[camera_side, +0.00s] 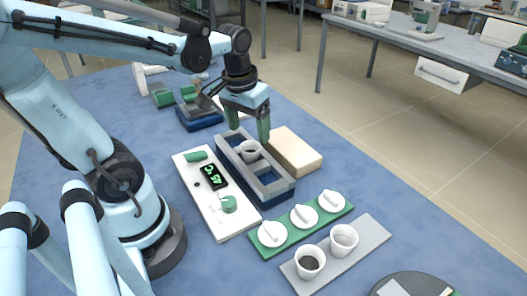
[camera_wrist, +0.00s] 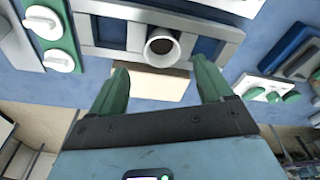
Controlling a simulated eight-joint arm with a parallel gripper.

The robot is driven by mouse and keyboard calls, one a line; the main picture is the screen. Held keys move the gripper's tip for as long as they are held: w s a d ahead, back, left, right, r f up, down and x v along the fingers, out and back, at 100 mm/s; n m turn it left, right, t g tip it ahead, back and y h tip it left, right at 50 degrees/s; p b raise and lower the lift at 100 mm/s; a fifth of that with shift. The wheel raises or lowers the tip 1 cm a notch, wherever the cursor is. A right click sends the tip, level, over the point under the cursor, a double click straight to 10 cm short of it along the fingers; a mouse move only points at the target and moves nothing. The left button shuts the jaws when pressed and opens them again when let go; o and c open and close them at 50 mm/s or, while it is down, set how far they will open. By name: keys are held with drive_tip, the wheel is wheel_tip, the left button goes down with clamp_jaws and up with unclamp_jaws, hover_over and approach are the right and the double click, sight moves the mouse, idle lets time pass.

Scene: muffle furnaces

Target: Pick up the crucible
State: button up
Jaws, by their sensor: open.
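A white crucible (camera_side: 250,151) with a dark inside stands in the grey-blue rack (camera_side: 275,190), in its middle part. It also shows in the wrist view (camera_wrist: 162,47), mouth visible, just beyond my fingertips. My gripper (camera_side: 248,135) has green fingers pointing down, spread apart, with nothing between them. It is above the far part of the rack, close to the crucible and a little higher. In the wrist view the fingers (camera_wrist: 161,67) lie to the left and right of the crucible's line. I cannot tell whether either finger touches anything.
A beige block (camera_side: 295,151) lies close along the rack's right side. A white panel with a green display (camera_side: 213,177) lies on its left. In front are a green tray (camera_side: 349,209) with white lids and a grey tray (camera_side: 374,232) with two more crucibles (camera_side: 310,263). Blue tabletop is free at right.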

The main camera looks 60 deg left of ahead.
sight(250, 143)
drive_tip(key=shift+w+a+f, duration=0.15)
drive_tip(key=shift+f, duration=1.2)
drive_tip(key=shift+w+a+f, duration=0.15)
drive_tip(key=shift+f, duration=1.2)
drive_tip(key=c, duration=1.1)
drive_tip(key=shift+r, duration=0.15)
